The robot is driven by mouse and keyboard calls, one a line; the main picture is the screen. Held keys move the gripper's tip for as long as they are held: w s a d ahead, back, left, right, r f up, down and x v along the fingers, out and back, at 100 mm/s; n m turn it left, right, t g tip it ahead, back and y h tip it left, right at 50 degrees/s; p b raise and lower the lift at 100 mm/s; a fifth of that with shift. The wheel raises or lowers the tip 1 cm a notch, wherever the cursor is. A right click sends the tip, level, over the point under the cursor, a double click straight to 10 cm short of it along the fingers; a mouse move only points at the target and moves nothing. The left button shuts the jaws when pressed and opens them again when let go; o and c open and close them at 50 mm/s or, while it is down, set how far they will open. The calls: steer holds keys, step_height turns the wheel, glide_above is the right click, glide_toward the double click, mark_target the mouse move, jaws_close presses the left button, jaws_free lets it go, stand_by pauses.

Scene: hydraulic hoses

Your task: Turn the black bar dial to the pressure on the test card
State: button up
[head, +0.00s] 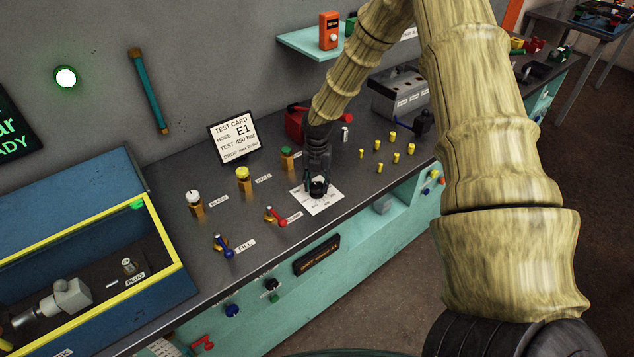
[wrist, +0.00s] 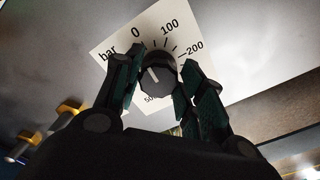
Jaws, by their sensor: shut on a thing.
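The black bar dial (wrist: 157,73) is a round knob with a white pointer mark, in the middle of a white scale plate (wrist: 112,40) in the wrist view. The plate reads bar, 0, 100 and 200; a partly hidden number starting with 50 is at the lower left. I cannot tell exactly which value the mark points to. My gripper (wrist: 163,64) is shut on the dial, one finger on each side. In the head view my gripper (head: 318,184) points down at the plate (head: 327,203). The test card (head: 234,138) reads hose E1, test 450 bar; its drop line is too small.
Yellow-, white- and green-topped valves (head: 243,179) and red- and blue-handled levers (head: 275,215) stand left of the dial. Several small yellow fittings (head: 396,158) stand to its right. A blue, yellow-rimmed box (head: 100,190) is at the left. A green lamp (head: 66,78) glows on the wall.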

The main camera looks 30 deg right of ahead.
steer(key=m, duration=0.5)
steer(key=shift+m+b, duration=0.3)
steer(key=m, duration=0.4)
steer(key=shift+s+d+m+b, duration=0.1)
steer(key=shift+s+m+b, duration=0.1)
steer(key=shift+m+b, duration=0.1)
steer(key=m, duration=0.4)
steer(key=shift+b, duration=0.3)
steer(key=m, duration=0.5)
steer(key=shift+s+m+b, duration=0.15)
steer(key=shift+m+b, duration=0.15)
steer(key=shift+m, duration=0.1)
steer(key=m, duration=0.5)
steer(key=shift+a, duration=0.25)
steer(key=m, duration=0.5)
steer(key=shift+a+r+b, duration=0.1)
steer(key=shift+b, duration=0.25)
steer(key=m, duration=0.5)
steer(key=shift+a, duration=0.15)
steer(key=shift+m, duration=2.2)
